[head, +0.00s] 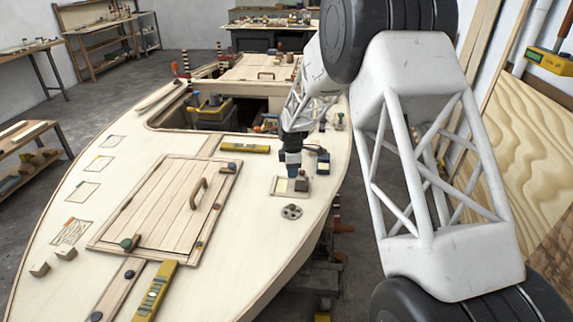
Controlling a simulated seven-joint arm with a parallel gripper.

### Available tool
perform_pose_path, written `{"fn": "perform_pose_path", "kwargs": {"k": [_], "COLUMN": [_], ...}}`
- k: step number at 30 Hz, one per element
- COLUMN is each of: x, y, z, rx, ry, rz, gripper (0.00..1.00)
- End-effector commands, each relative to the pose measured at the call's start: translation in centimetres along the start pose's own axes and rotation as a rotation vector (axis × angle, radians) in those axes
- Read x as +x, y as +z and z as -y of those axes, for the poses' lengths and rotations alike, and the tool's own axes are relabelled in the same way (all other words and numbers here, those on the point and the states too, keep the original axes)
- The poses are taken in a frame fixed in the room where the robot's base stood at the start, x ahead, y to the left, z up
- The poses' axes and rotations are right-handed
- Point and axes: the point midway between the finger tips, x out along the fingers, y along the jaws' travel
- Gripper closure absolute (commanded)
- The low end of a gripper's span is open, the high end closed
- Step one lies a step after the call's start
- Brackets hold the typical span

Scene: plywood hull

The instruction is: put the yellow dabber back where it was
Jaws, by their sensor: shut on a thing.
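My gripper (292,160) points down over the right side of the pale plywood deck, just above a small outlined rectangle (278,193). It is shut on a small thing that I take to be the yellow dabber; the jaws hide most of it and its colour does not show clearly. A pale yellow patch (281,185) lies inside the rectangle on its left. A brown block (302,184) is at the rectangle's right, close beside the gripper tip. I cannot tell whether the held thing touches the deck.
A dark item with yellow at its base (323,163) stands right of the gripper. A round metal disc (291,211) lies nearer. A yellow level (221,147) and a hatch cover with a handle (165,205) are to the left. An open hatch (225,115) lies beyond.

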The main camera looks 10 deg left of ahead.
Motion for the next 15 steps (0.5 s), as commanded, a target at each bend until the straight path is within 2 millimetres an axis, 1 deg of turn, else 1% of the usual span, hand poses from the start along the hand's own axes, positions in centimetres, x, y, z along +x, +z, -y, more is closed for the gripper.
{"fn": "perform_pose_path", "kwargs": {"k": [1,15], "x": [0.1,0.7], "y": [0.0,-0.4], "z": [-0.7,-6.7], "rx": [0.0,0.0], "ry": [0.0,0.0], "rz": [0.0,0.0], "gripper": [0.92,0.92]}}
